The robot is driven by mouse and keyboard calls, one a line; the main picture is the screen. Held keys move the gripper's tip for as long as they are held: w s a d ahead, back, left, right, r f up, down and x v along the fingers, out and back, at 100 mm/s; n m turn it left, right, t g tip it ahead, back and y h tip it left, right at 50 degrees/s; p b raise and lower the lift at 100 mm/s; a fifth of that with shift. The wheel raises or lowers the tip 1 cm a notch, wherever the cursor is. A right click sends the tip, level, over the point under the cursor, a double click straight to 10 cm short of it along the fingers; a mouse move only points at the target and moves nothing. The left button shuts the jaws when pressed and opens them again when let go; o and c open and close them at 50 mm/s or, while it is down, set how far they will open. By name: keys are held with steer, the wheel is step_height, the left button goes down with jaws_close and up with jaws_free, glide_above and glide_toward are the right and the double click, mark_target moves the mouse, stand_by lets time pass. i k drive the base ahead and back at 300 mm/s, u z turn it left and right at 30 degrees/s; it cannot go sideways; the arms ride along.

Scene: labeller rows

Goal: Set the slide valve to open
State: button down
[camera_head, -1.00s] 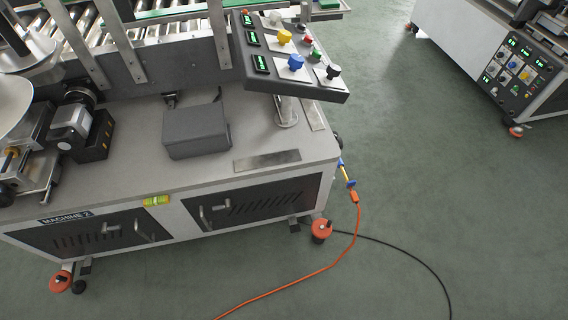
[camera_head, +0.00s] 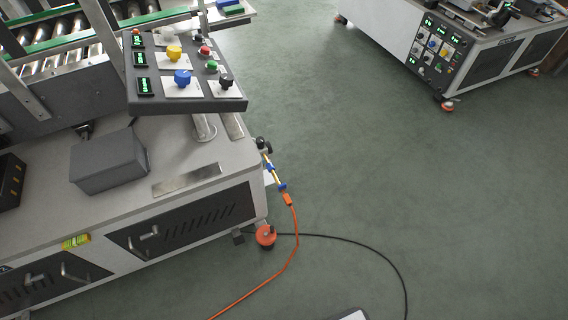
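A small blue and yellow fitting (camera_head: 271,171), which looks like the slide valve, is on the right end of the near machine (camera_head: 200,208). An orange air hose (camera_head: 297,232) runs from its lower end down to the floor. The fitting is too small to tell whether it is set open or closed. My gripper is not in view.
A tilted control panel (camera_head: 197,104) with yellow, blue and black knobs overhangs the machine's right end. The orange hose and a black cable (camera_head: 385,260) lie on the floor. Another machine (camera_head: 400,38) stands at the top right. The green floor (camera_head: 370,160) between is open.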

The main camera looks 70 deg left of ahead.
mark_target(270, 166)
steer(key=i, duration=0.6)
steer(key=u, duration=1.15)
steer(key=i, duration=0.9)
steer(key=u, duration=2.45)
